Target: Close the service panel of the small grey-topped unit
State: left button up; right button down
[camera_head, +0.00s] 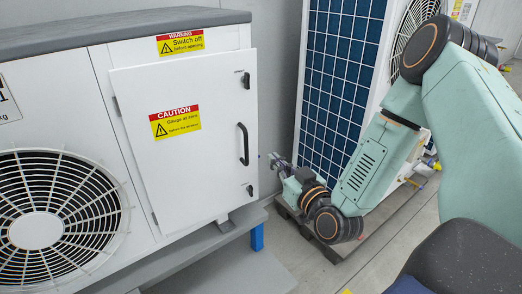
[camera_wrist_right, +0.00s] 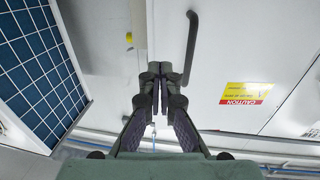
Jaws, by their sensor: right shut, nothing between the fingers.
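The small grey-topped unit (camera_head: 130,27) fills the left of the head view. Its white service panel (camera_head: 190,150) has hinges on its left edge and a black handle (camera_head: 243,144) near its right edge. The panel's right edge reaches slightly past the unit's corner; it looks a little ajar, but the gap is hard to judge. My right gripper (camera_head: 273,158) is just right of that edge. In the right wrist view my right gripper (camera_wrist_right: 155,82) is shut and empty, by the panel's free edge and beside the handle (camera_wrist_right: 190,48). Contact cannot be told. My left gripper is not in view.
A unit with a blue grid face (camera_head: 338,80) stands behind on a pallet, close to my right arm. A fan grille (camera_head: 50,220) is left of the panel. The grey bench (camera_head: 200,245) is under the unit. Bare floor (camera_head: 300,262) lies to the right.

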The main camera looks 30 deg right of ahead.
aim_at(254, 140)
jog(key=w, duration=0.2)
jog(key=w+b, duration=0.1)
jog(key=w, duration=0.4)
jog(key=shift+w+d, duration=0.25)
jog(key=shift+w, duration=0.15)
jog(key=shift+w+a+r, duration=0.1)
jog(key=shift+w+a, duration=0.15)
jog(key=shift+w, duration=0.05)
jog(key=shift+d, duration=0.1)
